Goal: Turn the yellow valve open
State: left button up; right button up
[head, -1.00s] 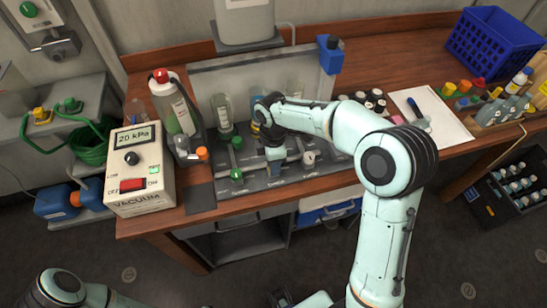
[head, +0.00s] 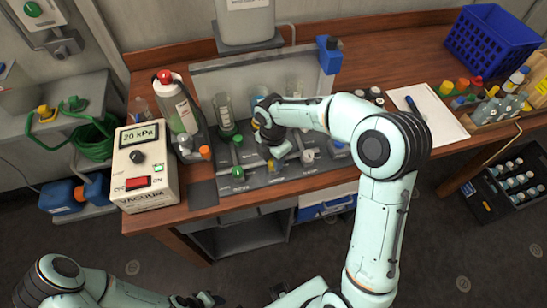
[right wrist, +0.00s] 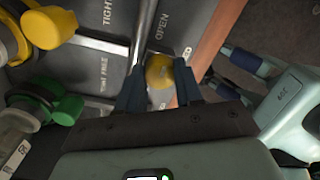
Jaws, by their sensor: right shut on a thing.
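In the right wrist view a yellow valve knob (right wrist: 160,70) sits between the two dark fingers of my right gripper (right wrist: 158,88), which is shut on it. The panel word OPEN is printed just above it.
A vacuum box (head: 147,170) reading 20 kPa stands left of the panel, with a red-capped bottle (head: 175,108) behind it. A blue crate (head: 492,42) and a white sheet (head: 425,115) lie to the right. Another yellow part (right wrist: 48,26) is close at the wrist view's upper left.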

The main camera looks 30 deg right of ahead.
jog(key=shift+r, duration=0.1)
jog(key=o, duration=1)
jog(key=shift+o, duration=0.2)
pick_arm(q)
jog(key=shift+w+r+p, duration=0.8)
jog(key=shift+w+r, duration=0.05)
jog(key=shift+r, duration=0.2)
pick_arm(e)
notch_tip(320, 180, up, 13)
jog(key=shift+w+r, duration=0.15)
jog(key=shift+r, duration=0.05)
jog(key=shift+f, duration=0.1)
